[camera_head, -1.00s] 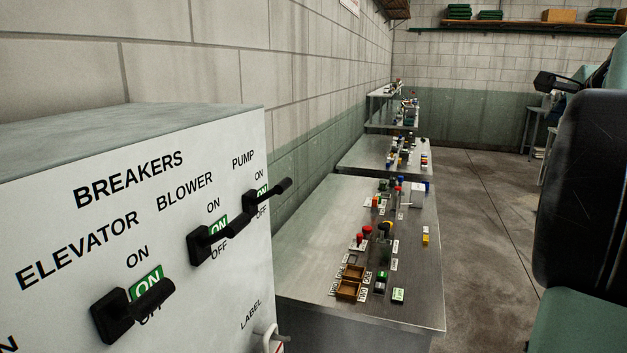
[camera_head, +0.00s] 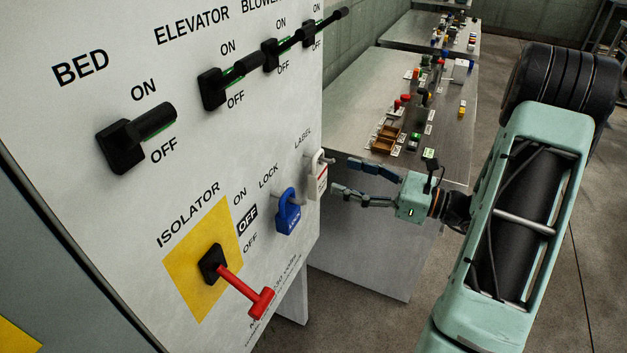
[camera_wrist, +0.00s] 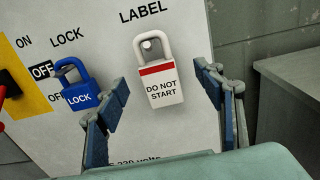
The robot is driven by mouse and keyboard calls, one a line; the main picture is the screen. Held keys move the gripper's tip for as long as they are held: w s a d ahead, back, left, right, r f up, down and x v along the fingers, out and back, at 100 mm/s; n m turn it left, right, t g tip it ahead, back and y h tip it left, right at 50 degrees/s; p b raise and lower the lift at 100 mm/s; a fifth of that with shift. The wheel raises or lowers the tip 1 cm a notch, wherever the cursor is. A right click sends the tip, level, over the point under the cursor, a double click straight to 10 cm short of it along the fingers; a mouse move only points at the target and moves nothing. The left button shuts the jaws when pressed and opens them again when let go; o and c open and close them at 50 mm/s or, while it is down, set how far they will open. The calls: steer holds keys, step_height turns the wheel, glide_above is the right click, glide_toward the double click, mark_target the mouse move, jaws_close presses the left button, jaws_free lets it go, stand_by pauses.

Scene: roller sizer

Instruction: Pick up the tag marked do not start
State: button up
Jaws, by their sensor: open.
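The white tag (camera_wrist: 163,88) with a red band reads DO NOT START and hangs by its loop on a peg under the word LABEL in the wrist view. It also shows at the right edge of the panel in the head view (camera_head: 317,183). My gripper (camera_head: 341,178) is open and points at the panel, just right of the tag in the head view. In the wrist view my gripper's fingers (camera_wrist: 158,103) stand to either side of the tag, with nothing between them touching it that I can see.
A blue padlock (camera_head: 288,214) hangs left of the tag under LOCK. The red isolator handle (camera_head: 246,287) juts out lower left. Black breaker handles (camera_head: 228,84) stick out above. A metal bench (camera_head: 352,92) with small controls stands behind my gripper.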

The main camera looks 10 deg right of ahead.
mark_target(323, 171)
steer(key=shift+x, duration=1.15)
steer(key=shift+s+x, duration=0.25)
steer(key=shift+x, duration=2.5)
steer(key=shift+a, duration=0.15)
steer(key=shift+c, duration=0.2)
steer(key=c, duration=1.3)
